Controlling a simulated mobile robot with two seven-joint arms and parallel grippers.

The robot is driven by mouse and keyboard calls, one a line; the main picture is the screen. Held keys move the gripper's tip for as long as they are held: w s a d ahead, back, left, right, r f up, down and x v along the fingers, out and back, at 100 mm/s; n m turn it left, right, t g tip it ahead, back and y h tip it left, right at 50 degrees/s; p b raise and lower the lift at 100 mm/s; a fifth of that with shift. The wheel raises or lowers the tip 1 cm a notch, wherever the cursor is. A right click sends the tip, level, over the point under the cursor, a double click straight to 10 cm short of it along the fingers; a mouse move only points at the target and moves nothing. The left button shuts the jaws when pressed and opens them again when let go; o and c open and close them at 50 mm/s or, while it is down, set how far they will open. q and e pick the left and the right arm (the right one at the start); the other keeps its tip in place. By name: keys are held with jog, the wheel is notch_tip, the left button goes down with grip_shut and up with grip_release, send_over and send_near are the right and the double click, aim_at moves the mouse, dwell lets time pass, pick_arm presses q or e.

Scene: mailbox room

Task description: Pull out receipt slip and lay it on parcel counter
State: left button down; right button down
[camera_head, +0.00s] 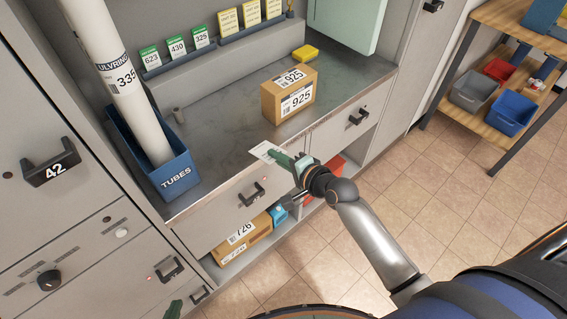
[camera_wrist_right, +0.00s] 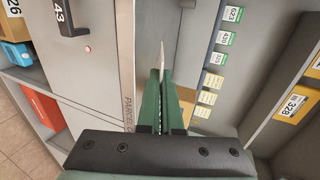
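The white receipt slip (camera_head: 262,150) is pinched in the green fingers of my right gripper (camera_head: 282,156) at the parcel counter's front edge. In the right wrist view the slip (camera_wrist_right: 161,55) shows nearly edge-on, rising from between the closed fingers (camera_wrist_right: 163,85). The grey parcel counter (camera_head: 222,142) has bare surface around the slip; whether the slip touches it I cannot tell. The counter's edge lettering (camera_wrist_right: 128,112) shows in the wrist view. Of my left gripper (camera_head: 172,309), only a green fingertip shows at the bottom edge; its opening is hidden.
A box marked 925 (camera_head: 284,103) and a yellow block (camera_head: 305,52) stand on the counter's right part. A blue TUBES bin (camera_head: 172,178) with a white tube (camera_head: 118,75) is on the left. Number cards (camera_head: 176,48) line the back ledge. Drawer handles (camera_head: 251,195) project below the counter.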

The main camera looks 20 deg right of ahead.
aim_at(257, 147)
jog(key=b+x, duration=0.3)
jog(key=x, duration=0.1)
jog(key=shift+w, duration=0.2)
jog(key=shift+f+b+x, duration=0.15)
jog(key=shift+b+x, duration=0.35)
jog(key=shift+x, duration=0.65)
jog(key=shift+f+b+x, duration=0.15)
jog(key=shift+b+x, duration=0.3)
jog(key=shift+x, duration=0.65)
jog(key=shift+s, duration=0.1)
jog(key=c, duration=1)
grip_release()
jog(key=shift+s+d+p, duration=0.25)
jog(key=shift+s+p, duration=0.25)
jog(key=shift+s, duration=0.3)
jog(key=shift+s+d+p, duration=0.3)
jog(key=shift+s+p, duration=0.15)
jog(key=shift+s, duration=0.3)
jog(key=shift+s+d+p, duration=0.25)
jog(key=shift+s+p, duration=0.25)
jog(key=shift+s, duration=0.3)
jog(key=shift+s+d+p, duration=0.3)
jog(key=shift+s, duration=0.5)
jog(key=shift+s+d+p, duration=0.3)
jog(key=shift+s, duration=0.45)
jog(key=shift+s+d+p, duration=0.25)
jog(key=shift+s+p, duration=0.05)
jog(key=shift+s, duration=0.5)
